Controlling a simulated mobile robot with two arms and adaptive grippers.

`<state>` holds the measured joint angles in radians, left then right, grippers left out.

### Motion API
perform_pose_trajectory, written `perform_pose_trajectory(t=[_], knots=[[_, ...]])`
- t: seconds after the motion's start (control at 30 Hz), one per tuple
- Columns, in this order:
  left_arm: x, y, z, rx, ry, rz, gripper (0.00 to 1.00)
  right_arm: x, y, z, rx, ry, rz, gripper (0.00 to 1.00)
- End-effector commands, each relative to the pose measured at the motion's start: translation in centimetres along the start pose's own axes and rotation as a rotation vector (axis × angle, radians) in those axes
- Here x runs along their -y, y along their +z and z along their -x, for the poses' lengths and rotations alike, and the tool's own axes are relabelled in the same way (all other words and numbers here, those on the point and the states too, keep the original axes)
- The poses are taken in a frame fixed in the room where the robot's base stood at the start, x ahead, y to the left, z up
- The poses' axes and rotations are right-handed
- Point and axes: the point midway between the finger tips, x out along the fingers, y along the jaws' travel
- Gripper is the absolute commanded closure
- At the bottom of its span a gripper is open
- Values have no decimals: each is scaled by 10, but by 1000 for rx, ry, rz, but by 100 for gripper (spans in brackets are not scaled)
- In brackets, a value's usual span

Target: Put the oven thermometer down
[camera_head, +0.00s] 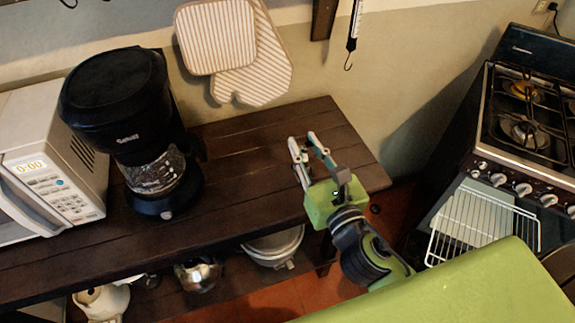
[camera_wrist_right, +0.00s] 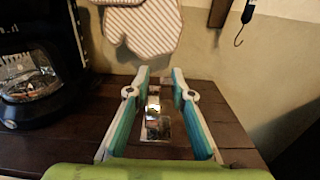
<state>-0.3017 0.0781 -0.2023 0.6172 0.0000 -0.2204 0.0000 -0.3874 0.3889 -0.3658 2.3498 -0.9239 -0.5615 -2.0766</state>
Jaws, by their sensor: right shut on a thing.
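My right gripper (camera_head: 303,143) is over the right part of the dark wooden shelf (camera_head: 240,150), with its fingers pointing toward the wall. In the right wrist view, a small shiny, partly see-through plate with a dark lower part, seemingly the oven thermometer (camera_wrist_right: 157,118), shows between the two fingers of the right gripper (camera_wrist_right: 161,75). The right gripper is shut on it. I cannot tell whether it touches the wood. In the head view it is too small to make out. My left gripper is not in view.
A black coffee maker (camera_head: 125,110) and a white microwave (camera_head: 50,165) stand on the left part. Oven mitts (camera_head: 235,50) and a hook (camera_head: 353,35) hang on the wall. The stove (camera_head: 520,110) is at right. The wood between coffee maker and gripper is clear.

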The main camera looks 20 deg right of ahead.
Motion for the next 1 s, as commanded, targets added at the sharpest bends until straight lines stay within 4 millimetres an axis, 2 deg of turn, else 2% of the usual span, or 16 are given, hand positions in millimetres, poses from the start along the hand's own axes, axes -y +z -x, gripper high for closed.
perform_pose_trajectory(t=[0.03,0.13,0.43,0.6,1.0], knots=[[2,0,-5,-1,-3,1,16,-4,-15,-7,-3,-4,-3,100],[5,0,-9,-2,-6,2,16,-12,-32,-18,-2,-4,-2,100],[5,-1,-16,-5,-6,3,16,-24,-56,-35,-1,-2,-1,100],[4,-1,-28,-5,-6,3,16,-25,-84,-37,-4,-3,-3,100],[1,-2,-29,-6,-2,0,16,-25,-89,-37,-1,-1,0,100]])
